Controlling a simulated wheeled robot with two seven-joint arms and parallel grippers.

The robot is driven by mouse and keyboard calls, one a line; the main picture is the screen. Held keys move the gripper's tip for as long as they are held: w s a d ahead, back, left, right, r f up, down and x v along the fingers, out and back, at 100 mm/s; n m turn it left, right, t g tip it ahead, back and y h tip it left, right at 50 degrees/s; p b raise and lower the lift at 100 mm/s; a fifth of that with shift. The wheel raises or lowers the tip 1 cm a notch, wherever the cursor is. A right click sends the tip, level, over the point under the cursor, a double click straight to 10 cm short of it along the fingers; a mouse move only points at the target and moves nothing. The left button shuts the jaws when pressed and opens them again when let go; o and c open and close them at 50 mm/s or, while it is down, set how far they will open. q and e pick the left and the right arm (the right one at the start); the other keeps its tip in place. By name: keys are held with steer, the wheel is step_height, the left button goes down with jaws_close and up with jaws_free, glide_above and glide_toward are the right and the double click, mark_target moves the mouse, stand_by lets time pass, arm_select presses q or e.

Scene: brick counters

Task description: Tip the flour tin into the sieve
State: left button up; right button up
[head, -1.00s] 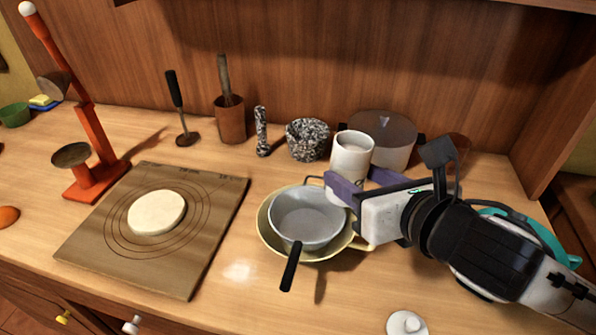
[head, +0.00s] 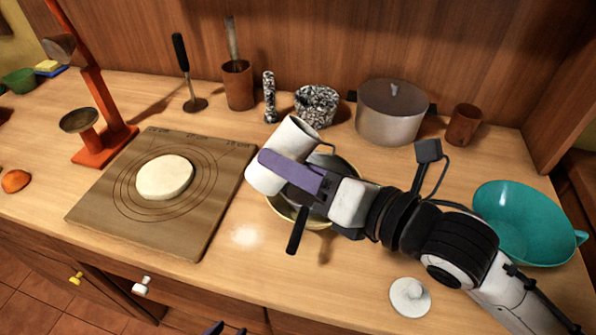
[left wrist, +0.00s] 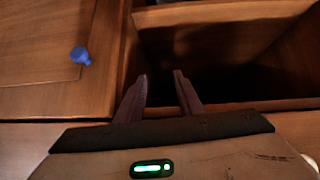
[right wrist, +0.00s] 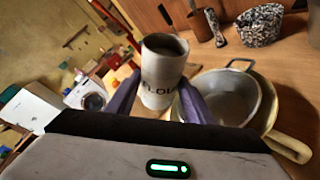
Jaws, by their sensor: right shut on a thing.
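The flour tin (head: 265,180), a white cylinder, is tilted above the left part of the sieve. My right gripper (head: 272,162) is shut on it. In the right wrist view the tin (right wrist: 160,85), with dark lettering and its open mouth in sight, stands between the purple fingers. The sieve (right wrist: 228,98) is a grey round pan beside the tin there; in the head view the tin and fingers hide much of it and its black handle (head: 297,236) points to the front. My left gripper (left wrist: 160,85) is open and empty before the cabinet fronts, low at the counter's front.
The sieve rests in a pale yellow bowl (head: 350,170). A board (head: 215,190) with dough lies left. A pot (head: 390,115), speckled mortar (head: 316,106) and brown cup (head: 464,125) stand behind.

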mark_target(296, 147)
steer(key=shift+a+f+m+b, duration=0.1)
steer(key=shift+f+m+b, duration=0.05)
steer(key=shift+m+b, duration=0.2)
steer(key=m+b, duration=0.1)
steer(key=m+y+b, duration=0.1)
steer(key=shift+s+r+m+t+y, duration=0.1)
steer(key=shift+r+m+t+y, duration=0.2)
steer(key=shift+r+m, duration=0.1)
steer(key=shift+r+m+y+b, duration=0.25)
steer(key=shift+m+y+b, duration=0.05)
steer(key=shift+m+b, duration=0.15)
steer(key=shift+r+m, duration=0.2)
steer(key=shift+m, duration=0.4)
steer(key=shift+r+m+t+b, duration=0.1)
steer(key=shift+m+t+b, duration=0.3)
steer(key=shift+m, duration=0.1)
steer(key=m, duration=0.1)
steer(key=r+m+t+y, duration=0.1)
steer(key=m, duration=0.1)
steer(key=shift+w+d+r+b, duration=0.1)
steer(key=shift+w+d+b, duration=0.1)
steer(key=shift+d+b, duration=0.15)
steer(key=shift+r+m+t, duration=0.35)
steer(key=shift+m+t, duration=0.05)
steer(key=shift+m, duration=0.4)
